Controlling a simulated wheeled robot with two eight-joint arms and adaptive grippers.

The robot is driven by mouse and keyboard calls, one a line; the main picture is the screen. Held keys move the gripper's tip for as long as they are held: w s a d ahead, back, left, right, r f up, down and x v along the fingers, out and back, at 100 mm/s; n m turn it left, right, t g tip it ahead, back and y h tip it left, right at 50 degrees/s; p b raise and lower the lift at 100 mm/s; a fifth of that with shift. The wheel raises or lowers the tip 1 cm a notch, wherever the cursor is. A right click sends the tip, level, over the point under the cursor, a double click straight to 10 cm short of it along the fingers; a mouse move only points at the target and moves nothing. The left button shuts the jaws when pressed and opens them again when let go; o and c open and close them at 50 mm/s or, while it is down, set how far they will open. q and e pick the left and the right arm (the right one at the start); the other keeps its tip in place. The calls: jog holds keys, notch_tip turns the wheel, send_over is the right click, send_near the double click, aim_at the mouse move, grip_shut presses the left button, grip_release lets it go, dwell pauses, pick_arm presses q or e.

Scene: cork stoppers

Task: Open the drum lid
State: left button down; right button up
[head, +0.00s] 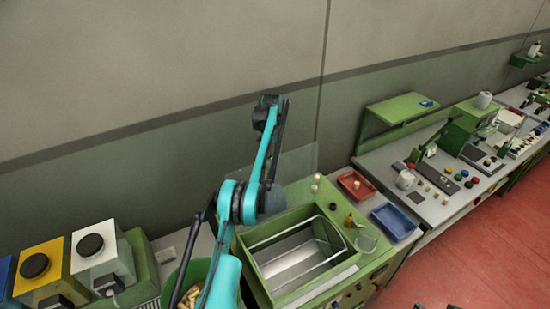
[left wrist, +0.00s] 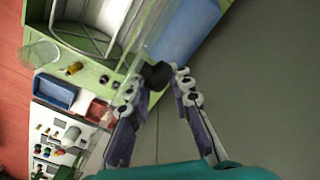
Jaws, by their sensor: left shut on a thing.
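The green drum machine (head: 338,212) stands at the bottom middle of the head view, its metal-lined drum (head: 300,262) uncovered from above. A clear lid (head: 303,158) stands raised at its back, faint against the wall. In the left wrist view, a dark round knob (left wrist: 157,75) by the clear panel's edge sits between my left fingertips (left wrist: 158,88), which are shut on it. In the head view my turquoise arm hides part of the lid, and the left fingers cannot be made out. Two dark tips at the bottom edge (head: 436,306) may be my right gripper; its opening is unclear.
A red tray (head: 368,177) and a blue tray (head: 411,226) lie right of the drum. A clear cup (head: 366,243) stands near its front right corner. A green bin of corks (head: 174,290) is at the left. The wall is close behind.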

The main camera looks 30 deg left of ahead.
pick_arm(q)
jog(key=shift+s+a, duration=0.1)
jog(key=shift+a, duration=0.5)
jog(key=c, duration=1.3)
grip_release()
jog(key=shift+a, duration=0.1)
jog(key=shift+o, duration=0.5)
jog(key=shift+a+f, duration=0.1)
jog(key=shift+a, duration=0.35)
jog(key=shift+d, duration=0.35)
pick_arm(e)
jog(key=shift+a, duration=0.45)
